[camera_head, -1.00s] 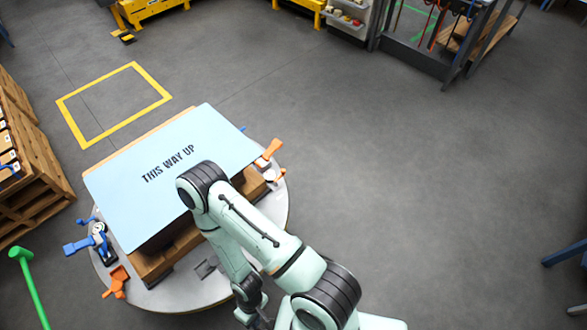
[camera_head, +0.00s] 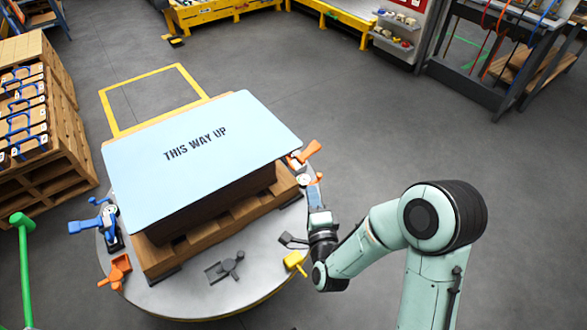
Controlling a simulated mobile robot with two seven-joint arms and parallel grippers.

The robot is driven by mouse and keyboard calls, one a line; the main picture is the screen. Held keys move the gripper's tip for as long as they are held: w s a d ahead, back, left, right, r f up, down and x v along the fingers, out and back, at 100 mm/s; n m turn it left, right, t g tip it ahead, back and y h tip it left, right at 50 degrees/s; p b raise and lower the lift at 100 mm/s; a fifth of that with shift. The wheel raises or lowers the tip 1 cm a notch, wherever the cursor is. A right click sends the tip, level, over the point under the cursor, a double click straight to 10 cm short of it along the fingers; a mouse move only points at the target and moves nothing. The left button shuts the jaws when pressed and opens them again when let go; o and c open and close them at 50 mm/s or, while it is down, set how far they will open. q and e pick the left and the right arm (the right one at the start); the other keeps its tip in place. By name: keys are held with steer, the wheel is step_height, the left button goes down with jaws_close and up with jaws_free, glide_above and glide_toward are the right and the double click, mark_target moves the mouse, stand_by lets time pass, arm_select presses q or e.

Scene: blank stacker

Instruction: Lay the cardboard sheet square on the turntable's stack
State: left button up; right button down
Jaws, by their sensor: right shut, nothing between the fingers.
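The light blue cardboard sheet (camera_head: 250,135), marked THIS WAY UP, lies face up over the brown stack (camera_head: 215,205) on the round grey turntable (camera_head: 195,292). A thin brown strip shows behind the sheet's far edge, and its near edge juts over the stack's dark front. I cannot tell exactly how square it sits. My right gripper (camera_head: 316,192) is shut and empty, just off the sheet's right corner near an orange-handled clamp (camera_head: 305,154). Its fingertips are small and hard to separate from the clamp. My left gripper is out of view.
Blue (camera_head: 88,227), orange (camera_head: 116,272), grey (camera_head: 226,267) and yellow (camera_head: 295,262) handles stand around the turntable's rim. A wooden crate stack (camera_head: 45,180) and a green post (camera_head: 27,270) are at the left. Floor at the right is open.

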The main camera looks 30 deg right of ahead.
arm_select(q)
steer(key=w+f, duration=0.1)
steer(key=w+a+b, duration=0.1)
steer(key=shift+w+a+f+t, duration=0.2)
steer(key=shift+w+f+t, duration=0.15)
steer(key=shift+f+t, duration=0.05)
arm_select(e)
steer(key=w+a+x, duration=0.1)
steer(key=a+x, duration=0.1)
steer(key=x, duration=1)
steer(key=shift+w+a, duration=0.2)
steer(key=shift+w, duration=0.15)
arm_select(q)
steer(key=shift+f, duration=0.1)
